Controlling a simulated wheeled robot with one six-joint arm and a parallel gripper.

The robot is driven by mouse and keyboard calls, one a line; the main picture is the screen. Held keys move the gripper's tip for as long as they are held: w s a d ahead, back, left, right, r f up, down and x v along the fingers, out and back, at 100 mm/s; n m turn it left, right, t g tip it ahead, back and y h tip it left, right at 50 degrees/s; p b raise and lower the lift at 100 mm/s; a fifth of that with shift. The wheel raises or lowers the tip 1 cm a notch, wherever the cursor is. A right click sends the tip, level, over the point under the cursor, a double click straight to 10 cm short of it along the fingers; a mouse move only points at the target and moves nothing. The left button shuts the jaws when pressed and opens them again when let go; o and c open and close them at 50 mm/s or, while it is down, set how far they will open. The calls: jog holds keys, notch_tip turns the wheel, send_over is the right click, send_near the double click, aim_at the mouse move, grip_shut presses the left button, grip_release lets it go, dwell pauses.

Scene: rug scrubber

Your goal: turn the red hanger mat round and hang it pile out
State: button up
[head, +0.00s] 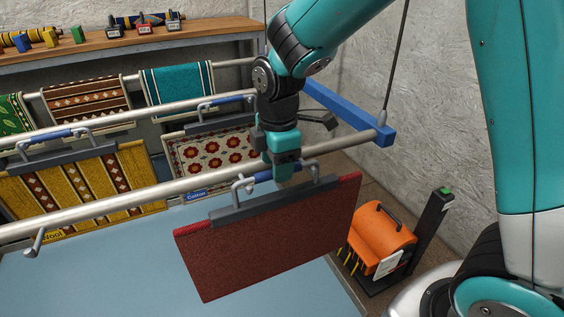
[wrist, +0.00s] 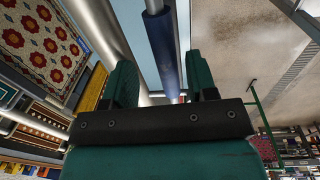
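The red mat (head: 270,240) hangs from a dark grey clamp hanger (head: 230,213) below the front rail (head: 120,204). A plain, dull dark red face is toward me, with a brighter red strip along its top edge. The hanger has metal hooks at the rail and a blue grip (head: 263,177) between them. My gripper (head: 284,172) is at the blue grip, partly hiding it and the right hook. In the wrist view my gripper (wrist: 162,84) has its fingers apart, with the blue grip (wrist: 164,50) between them and gaps at its sides.
A patterned mat (head: 215,152) and a yellow mat (head: 85,190) hang behind the front rail. A blue bracket (head: 350,115) holds the rail's right end. An orange machine (head: 380,238) stands right of the red mat, near the wall. The pale blue surface (head: 130,270) below is bare.

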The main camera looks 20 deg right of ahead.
jog(key=f, duration=0.1)
jog(key=s+f+g, duration=0.1)
jog(key=shift+s+f, duration=0.3)
jog(key=shift+f, duration=0.1)
jog(key=c, duration=0.3)
jog(key=shift+w+f, duration=0.35)
jog(key=shift+w, duration=0.2)
jog(key=c, duration=0.4)
jog(key=shift+w+r, duration=0.1)
jog(key=shift+r, duration=0.05)
grip_shut()
jog(key=shift+s+r, duration=0.25)
jog(key=shift+s, duration=0.05)
jog(key=shift+w+r+p, duration=0.15)
jog(key=shift+r+p, duration=0.4)
jog(key=shift+p, duration=0.05)
jog(key=s+r+p, duration=0.1)
jog(key=s, duration=0.7)
jog(key=shift+s+r, duration=0.2)
jog(key=shift+r, duration=0.15)
